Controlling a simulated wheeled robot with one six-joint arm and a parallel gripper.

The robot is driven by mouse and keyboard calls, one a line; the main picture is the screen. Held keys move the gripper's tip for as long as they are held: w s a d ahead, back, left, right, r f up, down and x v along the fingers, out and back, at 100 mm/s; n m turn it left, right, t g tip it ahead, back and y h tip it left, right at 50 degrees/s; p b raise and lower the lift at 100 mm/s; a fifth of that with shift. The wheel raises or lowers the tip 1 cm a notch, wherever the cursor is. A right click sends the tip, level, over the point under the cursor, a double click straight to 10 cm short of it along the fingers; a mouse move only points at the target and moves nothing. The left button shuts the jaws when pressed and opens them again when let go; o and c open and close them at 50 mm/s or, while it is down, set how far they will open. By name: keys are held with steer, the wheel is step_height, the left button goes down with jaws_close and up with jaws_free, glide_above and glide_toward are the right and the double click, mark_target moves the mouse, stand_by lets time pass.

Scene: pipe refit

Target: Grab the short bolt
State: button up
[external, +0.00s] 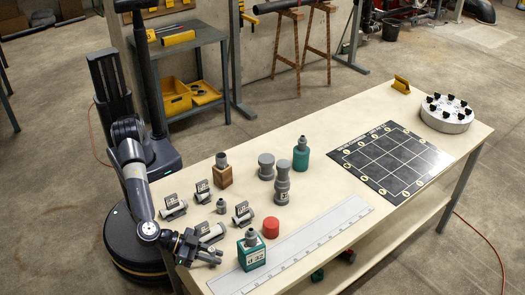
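My gripper (217,257) is low over the near left end of the table, left of a teal labelled block (252,257). It is too small to tell whether its fingers are open or shut, and I see nothing clearly held in it. No piece is plainly recognisable as the short bolt. A small grey stepped piece (221,207) stands upright among several grey pipe pieces with dark tags, farther back than my gripper.
Bare table lies between ruler and mat.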

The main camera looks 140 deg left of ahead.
jaws_close()
steer(key=shift+r, duration=0.1)
